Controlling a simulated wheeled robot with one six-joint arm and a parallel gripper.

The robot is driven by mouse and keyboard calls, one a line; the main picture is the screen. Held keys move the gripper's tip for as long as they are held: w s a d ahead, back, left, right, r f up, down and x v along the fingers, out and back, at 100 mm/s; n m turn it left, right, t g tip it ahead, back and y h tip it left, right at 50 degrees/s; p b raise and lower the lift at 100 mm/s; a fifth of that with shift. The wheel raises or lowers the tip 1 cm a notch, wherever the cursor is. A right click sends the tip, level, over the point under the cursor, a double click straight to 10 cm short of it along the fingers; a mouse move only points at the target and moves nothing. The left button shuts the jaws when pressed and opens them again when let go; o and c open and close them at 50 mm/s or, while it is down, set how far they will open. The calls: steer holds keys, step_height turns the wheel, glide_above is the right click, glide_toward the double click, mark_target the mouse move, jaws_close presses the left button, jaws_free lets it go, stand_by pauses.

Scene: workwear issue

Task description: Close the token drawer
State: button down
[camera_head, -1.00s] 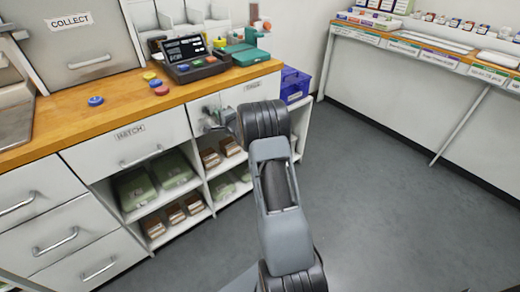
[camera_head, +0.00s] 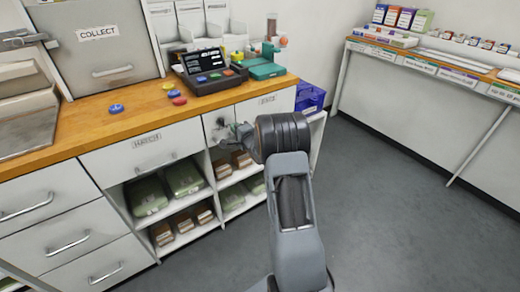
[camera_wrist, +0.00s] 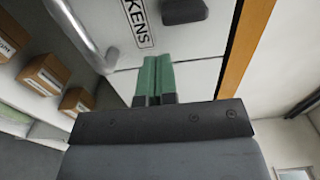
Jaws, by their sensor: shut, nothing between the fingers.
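The token drawer (camera_head: 268,99) has a white front with a dark-lettered label, at the right end of the wooden-topped counter. In the wrist view its front (camera_wrist: 190,45) fills the top, with the label reading "KENS", a grey bar handle (camera_wrist: 78,32) and a dark block beside the label. My gripper (camera_head: 226,132) is at the drawer front, below the counter edge. Its green fingers (camera_wrist: 156,75) are together and empty, pointing at the white front near the label. I cannot tell whether they touch it. My arm hides the lower drawer front in the head view.
The hatch drawer (camera_head: 146,140) is left of it, above shelves with green and brown packs. A blue crate (camera_head: 309,97) is at the right. The grey floor (camera_head: 400,200) is clear.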

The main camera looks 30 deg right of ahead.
steer(key=s, duration=1.1)
steer(key=s+d+f+n+g+h+p, duration=0.2)
steer(key=s+d+f+n+g+h, duration=0.15)
steer(key=s+f+n+g, duration=0.35)
steer(key=s+a+r+n+g+y+p, duration=0.1)
steer(key=s+a+r+p, duration=0.4)
steer(key=r, duration=0.5)
steer(key=s+a+r+n+g+y+p, duration=0.1)
steer(key=s+a+r+n+g+p, duration=0.3)
steer(key=a+r, duration=0.5)
steer(key=s+a+r+n+g+y+p, duration=0.1)
steer(key=s+a+r+n+g+p, duration=0.1)
steer(key=s+a+r+n+p, duration=0.3)
steer(key=s+a+r+p, duration=0.2)
steer(key=s+r, duration=0.2)
steer(key=r, duration=0.2)
steer(key=shift+s+a+r+n, duration=0.15)
steer(key=shift+a+r+n, duration=0.05)
steer(key=shift+r+n, duration=0.1)
steer(key=c, duration=1.8)
jaws_free()
